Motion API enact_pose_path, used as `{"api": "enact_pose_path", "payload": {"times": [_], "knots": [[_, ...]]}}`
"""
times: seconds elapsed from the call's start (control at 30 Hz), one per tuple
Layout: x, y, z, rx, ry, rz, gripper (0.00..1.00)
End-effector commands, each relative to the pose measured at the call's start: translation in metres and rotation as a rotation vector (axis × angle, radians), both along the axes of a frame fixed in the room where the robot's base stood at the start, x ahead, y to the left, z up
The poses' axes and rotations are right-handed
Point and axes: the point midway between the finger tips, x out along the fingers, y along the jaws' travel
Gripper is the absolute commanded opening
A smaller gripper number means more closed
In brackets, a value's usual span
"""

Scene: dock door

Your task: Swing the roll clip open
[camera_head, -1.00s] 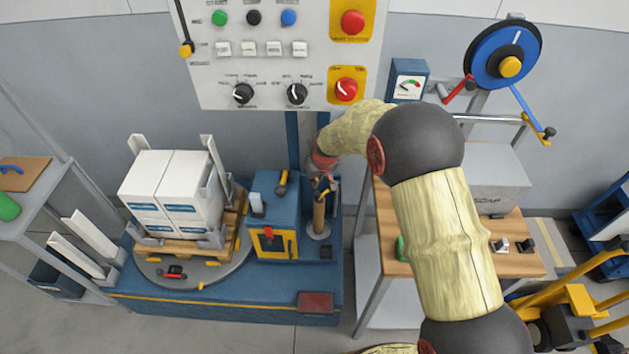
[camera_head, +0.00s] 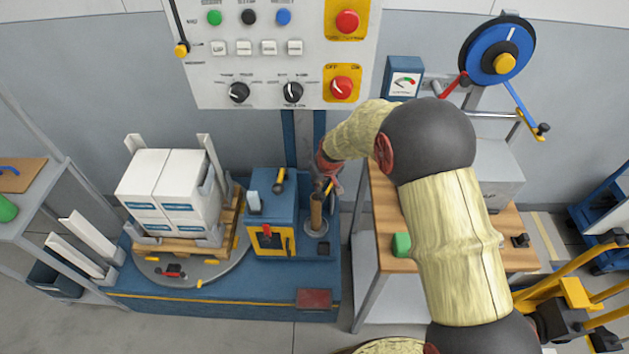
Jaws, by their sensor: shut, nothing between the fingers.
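The brown roll (camera_head: 316,211) stands upright on a round grey base, to the right of the blue machine housing (camera_head: 272,205). A small yellow and dark piece (camera_head: 328,187) shows by the top of the roll; I cannot tell for sure whether it is the roll clip or how far it is swung. My gripper (camera_head: 333,188) is shut and empty, just right of the roll's top. My wrist partly hides it, and I cannot tell whether it touches the roll or the small piece.
White boxes (camera_head: 170,190) on a pallet stand on the turntable (camera_head: 190,272) at left. The control panel (camera_head: 270,60) is above. A wooden bench (camera_head: 390,235) with a green item stands close on the right. A yellow-handled truck (camera_head: 570,295) is at lower right.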

Motion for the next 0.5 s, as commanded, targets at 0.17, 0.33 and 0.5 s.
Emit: {"api": "enact_pose_path", "payload": {"times": [0.17, 0.33, 0.5], "knots": [[-0.010, -0.014, -0.001, 0.000, 0.001, -0.003, 0.00], [-0.015, -0.028, -0.001, 0.001, 0.000, -0.002, 0.00], [-0.019, -0.042, -0.001, 0.000, 0.001, -0.002, 0.00]]}}
